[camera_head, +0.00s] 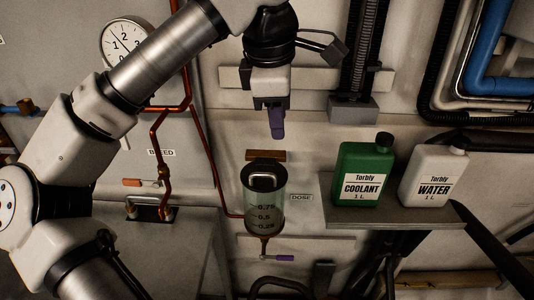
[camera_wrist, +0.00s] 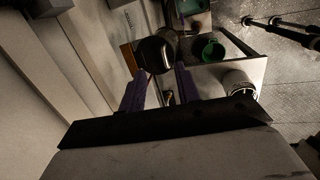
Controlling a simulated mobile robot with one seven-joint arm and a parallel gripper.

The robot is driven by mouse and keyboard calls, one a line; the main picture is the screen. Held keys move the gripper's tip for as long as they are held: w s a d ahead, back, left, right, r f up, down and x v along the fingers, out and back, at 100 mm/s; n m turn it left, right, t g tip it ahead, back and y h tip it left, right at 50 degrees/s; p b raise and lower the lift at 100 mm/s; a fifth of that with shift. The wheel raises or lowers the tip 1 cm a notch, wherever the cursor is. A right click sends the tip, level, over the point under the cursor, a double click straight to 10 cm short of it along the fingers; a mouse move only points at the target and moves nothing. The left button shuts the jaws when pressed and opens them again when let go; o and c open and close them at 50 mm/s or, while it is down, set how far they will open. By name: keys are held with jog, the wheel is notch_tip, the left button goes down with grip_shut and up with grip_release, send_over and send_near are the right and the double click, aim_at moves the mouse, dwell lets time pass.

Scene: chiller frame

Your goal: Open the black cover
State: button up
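The black cover (camera_head: 264,176) sits on top of the clear dosing vessel (camera_head: 264,212), which is marked 0.75, 0.5 and 0.25. It has a raised handle loop and looks closed. My gripper (camera_head: 276,132), with purple fingers, points down above the cover, with a visible gap between. In the wrist view my gripper (camera_wrist: 160,73) has its two fingers apart and nothing visible held. The dark round cover (camera_wrist: 155,52) shows just beyond the fingertips there.
A green coolant bottle (camera_head: 362,172) and a white water bottle (camera_head: 432,175) stand on a grey shelf (camera_head: 400,215) to the right. A brown block (camera_head: 265,155) is on the wall behind the cover. Copper pipe (camera_head: 206,150) runs on the left. Black corrugated hose (camera_head: 440,70) is at upper right.

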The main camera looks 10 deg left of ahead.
jog(key=a, duration=0.2)
jog(key=y+b, duration=0.1)
jog(key=b, duration=0.8)
send_near(267, 174)
jog(key=x, duration=0.8)
jog(key=shift+r, duration=0.1)
jog(key=shift+a, duration=0.1)
grip_shut()
